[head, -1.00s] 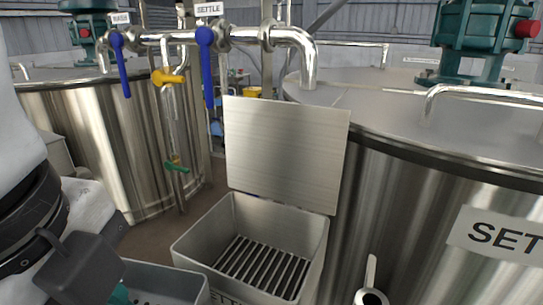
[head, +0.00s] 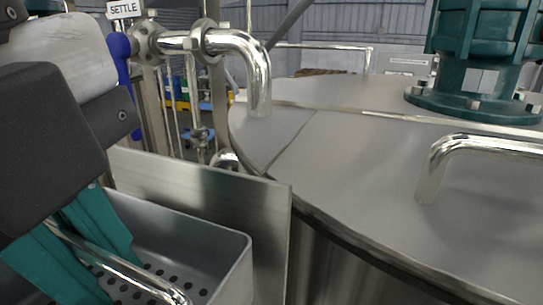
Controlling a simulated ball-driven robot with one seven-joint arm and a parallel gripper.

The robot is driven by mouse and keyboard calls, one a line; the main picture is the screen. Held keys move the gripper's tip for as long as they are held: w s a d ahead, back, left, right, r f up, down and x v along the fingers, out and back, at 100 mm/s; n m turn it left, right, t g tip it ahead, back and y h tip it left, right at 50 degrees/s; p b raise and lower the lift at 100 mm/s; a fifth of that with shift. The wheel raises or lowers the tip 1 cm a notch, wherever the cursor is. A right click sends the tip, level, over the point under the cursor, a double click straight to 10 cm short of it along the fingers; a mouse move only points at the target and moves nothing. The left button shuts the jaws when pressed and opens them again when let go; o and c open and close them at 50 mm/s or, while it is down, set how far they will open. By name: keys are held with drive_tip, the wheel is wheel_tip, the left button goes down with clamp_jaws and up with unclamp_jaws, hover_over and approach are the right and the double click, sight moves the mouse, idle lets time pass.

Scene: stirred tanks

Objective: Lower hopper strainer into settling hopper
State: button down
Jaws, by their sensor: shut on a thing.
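The hopper strainer (head: 238,262) is a grey open-topped bin with a perforated floor, large at the lower left of the head view. A shiny bar handle (head: 135,276) crosses above its floor. My gripper (head: 82,248), dark with teal fingers, is shut on this handle and holds the strainer. The upright steel lid (head: 270,225) of the settling hopper stands just behind the strainer. The hopper's box and mouth are hidden by the strainer, so I cannot tell how far it is from the opening.
A large steel tank (head: 350,205) with a flat top fills the right, bearing a bent handrail (head: 480,148) and a teal motor (head: 480,60). A shiny curved pipe (head: 255,70) with a blue valve lever (head: 126,85) and a SETTLE tag (head: 124,10) stands behind the lid.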

drive_tip(key=shift+w+d, duration=0.15)
drive_tip(key=shift+w, duration=0.1)
drive_tip(key=shift+f, duration=0.65)
drive_tip(key=shift+f+b, duration=1.7)
drive_tip(key=shift+f, duration=2.65)
drive_tip(key=shift+f+b, duration=0.85)
drive_tip(key=shift+f, duration=1.15)
drive_tip(key=shift+f, duration=0.1)
drive_tip(key=c, duration=1.1)
unclamp_jaws()
